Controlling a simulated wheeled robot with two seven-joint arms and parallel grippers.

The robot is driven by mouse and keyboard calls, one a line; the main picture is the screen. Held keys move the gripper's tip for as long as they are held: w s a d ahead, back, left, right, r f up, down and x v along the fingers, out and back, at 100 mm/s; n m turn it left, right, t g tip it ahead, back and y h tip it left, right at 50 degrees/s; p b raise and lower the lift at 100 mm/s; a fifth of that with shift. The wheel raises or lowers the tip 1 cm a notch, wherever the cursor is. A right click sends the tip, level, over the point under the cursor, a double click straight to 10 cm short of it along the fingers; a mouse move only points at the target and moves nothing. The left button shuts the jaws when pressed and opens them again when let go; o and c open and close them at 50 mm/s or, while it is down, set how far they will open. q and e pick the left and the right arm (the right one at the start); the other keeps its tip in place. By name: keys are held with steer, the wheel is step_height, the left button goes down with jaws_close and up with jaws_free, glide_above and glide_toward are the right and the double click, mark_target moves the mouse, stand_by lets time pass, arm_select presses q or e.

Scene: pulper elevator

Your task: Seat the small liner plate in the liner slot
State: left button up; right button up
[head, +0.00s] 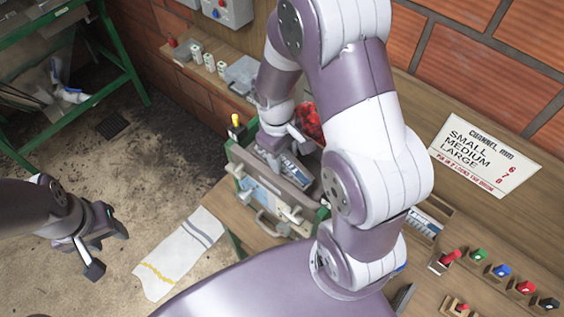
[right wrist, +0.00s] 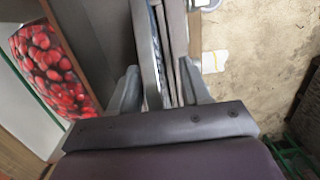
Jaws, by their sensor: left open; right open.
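The pulper (head: 265,185), a green-framed box with a grey front, stands on the bench. My right gripper (head: 283,146) is over its top, pointing down. A narrow blue-and-white piece (head: 297,170), perhaps the small liner plate, shows at the pulper's top beside the fingers; I cannot tell how deep it sits. In the right wrist view my right fingers (right wrist: 160,92) are open on either side of grey upright walls, with a thin bluish strip (right wrist: 157,50) between them. The liner slot itself is not clearly visible. My left gripper (head: 92,250) is open and empty, off to the left above the floor.
Red cherries (head: 309,122) lie behind the pulper, also in the right wrist view (right wrist: 55,65). A wooden tray (head: 447,212) holds another blue-and-white piece. A sign (head: 485,155) lists channel sizes. Coloured-handled tools (head: 480,256) line the bench right.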

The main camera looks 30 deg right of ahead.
steer(key=shift+w+d+f, duration=0.1)
steer(key=shift+w+f, duration=0.05)
steer(key=shift+w, duration=0.25)
steer(key=shift+w+d+f, duration=0.1)
steer(key=shift+w, duration=0.3)
steer(key=c, duration=0.7)
steer(key=shift+w, duration=0.1)
jaws_close()
step_height(320, 180, up, 6)
steer(key=b, duration=0.2)
steer(key=shift+b, duration=0.3)
steer(key=r, duration=0.2)
steer(key=s+r+p, duration=0.1)
steer(key=r, duration=0.1)
steer(key=shift+r, duration=0.2)
steer(key=shift+w+f, duration=0.1)
steer(key=shift+w, duration=0.1)
step_height(320, 180, down, 3)
steer(key=shift+s+f+b, duration=0.1)
steer(key=shift+b, duration=0.6)
steer(key=shift+s+f+p, duration=0.1)
steer(key=shift+f+p, duration=0.15)
steer(key=shift+p, duration=0.45)
arm_select(q)
steer(key=shift+w+d+f+p, duration=0.15)
steer(key=shift+w+p, duration=0.4)
steer(key=shift+p, duration=0.25)
arm_select(e)
step_height(320, 180, down, 6)
